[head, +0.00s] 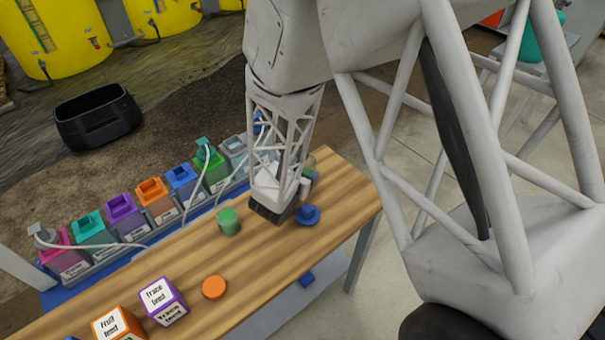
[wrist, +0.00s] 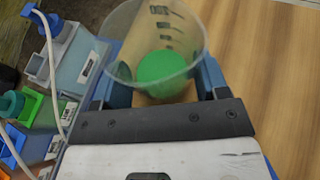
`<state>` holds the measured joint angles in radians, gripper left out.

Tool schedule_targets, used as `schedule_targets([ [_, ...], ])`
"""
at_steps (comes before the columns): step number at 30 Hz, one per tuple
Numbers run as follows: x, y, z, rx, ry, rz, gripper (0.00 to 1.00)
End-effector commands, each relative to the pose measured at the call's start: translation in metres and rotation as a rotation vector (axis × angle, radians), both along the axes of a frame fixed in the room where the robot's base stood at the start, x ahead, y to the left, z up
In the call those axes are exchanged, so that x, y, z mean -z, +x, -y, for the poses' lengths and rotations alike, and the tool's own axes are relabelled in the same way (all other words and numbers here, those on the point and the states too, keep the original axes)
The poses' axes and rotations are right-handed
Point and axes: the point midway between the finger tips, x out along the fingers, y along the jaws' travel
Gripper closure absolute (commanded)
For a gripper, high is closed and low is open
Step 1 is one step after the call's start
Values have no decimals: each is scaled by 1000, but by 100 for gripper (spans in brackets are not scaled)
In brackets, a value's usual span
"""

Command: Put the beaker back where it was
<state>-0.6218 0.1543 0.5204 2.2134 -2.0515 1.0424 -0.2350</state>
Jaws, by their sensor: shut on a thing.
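A clear beaker (wrist: 180,35) with dark graduation marks stands between the two blue fingers of my gripper (wrist: 162,88) in the wrist view. My gripper is shut on it. Green shows at the bottom of the beaker. In the head view my gripper (head: 283,208) is over the far right part of the wooden bench. A bit of a clear, greenish vessel (head: 309,165) shows just behind it, probably the held beaker, mostly hidden. I cannot tell whether the held beaker touches the bench.
A blue knobbed piece (head: 308,215) lies right of my gripper. An orange disc (head: 214,287), a purple-edged "Trace feed" box (head: 165,302) and an orange-edged box (head: 118,325) are nearer. Coloured containers (head: 152,195) with hoses line the bench's far side. The bench middle (head: 265,255) is clear.

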Motion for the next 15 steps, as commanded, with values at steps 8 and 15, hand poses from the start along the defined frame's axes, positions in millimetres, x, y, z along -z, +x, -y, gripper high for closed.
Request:
schedule_targets([
  [8,1,0,0,0,0,0,61],
  [15,3,0,0,0,0,0,8],
])
